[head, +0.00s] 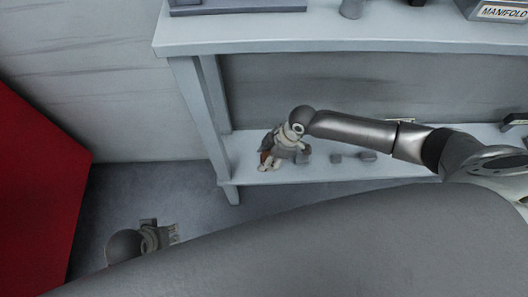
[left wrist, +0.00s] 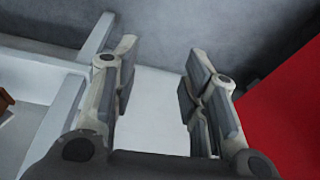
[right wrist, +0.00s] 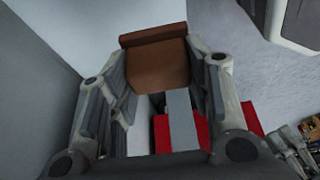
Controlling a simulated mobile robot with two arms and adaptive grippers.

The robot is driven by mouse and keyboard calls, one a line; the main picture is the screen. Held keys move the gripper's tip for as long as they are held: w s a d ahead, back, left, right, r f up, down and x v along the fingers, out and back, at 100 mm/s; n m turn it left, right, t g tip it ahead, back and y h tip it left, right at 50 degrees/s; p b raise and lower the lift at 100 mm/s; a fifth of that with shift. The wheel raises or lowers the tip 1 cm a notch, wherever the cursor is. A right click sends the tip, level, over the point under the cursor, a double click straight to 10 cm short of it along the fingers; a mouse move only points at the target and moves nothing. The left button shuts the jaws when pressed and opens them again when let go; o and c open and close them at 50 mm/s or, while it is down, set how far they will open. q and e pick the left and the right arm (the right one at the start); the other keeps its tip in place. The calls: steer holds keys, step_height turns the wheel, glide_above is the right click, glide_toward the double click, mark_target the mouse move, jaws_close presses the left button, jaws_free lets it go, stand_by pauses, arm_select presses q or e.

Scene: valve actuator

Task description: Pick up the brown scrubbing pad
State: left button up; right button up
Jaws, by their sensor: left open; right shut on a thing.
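The brown scrubbing pad (right wrist: 156,62) is a flat block between the fingers of my right gripper (right wrist: 157,80), which is shut on it. In the head view my right gripper (head: 270,155) is at the left end of the lower shelf, with a small brown patch of the pad (head: 264,157) showing at its fingers. I cannot tell whether the pad touches the shelf. My left gripper (head: 168,236) is low at the left, away from the shelf. In the left wrist view my left gripper (left wrist: 155,78) is open and empty.
Small grey blocks (head: 368,155) sit on the lower shelf (head: 310,173) right of my right gripper. The upper shelf (head: 270,38) is above it. A red panel (head: 35,185) stands at the left.

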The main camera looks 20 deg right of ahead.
steer(key=s+r, duration=0.1)
steer(key=s+r+p, duration=0.1)
steer(key=shift+d+r, duration=0.2)
steer(key=shift+r, duration=0.15)
arm_select(q)
step_height(320, 180, down, 12)
steer(key=s+p, duration=0.2)
steer(key=shift+s+g, duration=0.2)
steer(key=shift+g, duration=0.2)
arm_select(e)
steer(key=s+d+r, duration=0.1)
steer(key=s+r, duration=0.2)
steer(key=s, duration=0.5)
steer(key=shift+s+d+r, duration=0.2)
steer(key=shift+s, duration=0.1)
arm_select(q)
steer(key=shift+a, duration=0.1)
arm_select(e)
steer(key=o, duration=0.4)
steer(key=shift+c, duration=1.4)
arm_select(q)
steer(key=shift+s, duration=0.1)
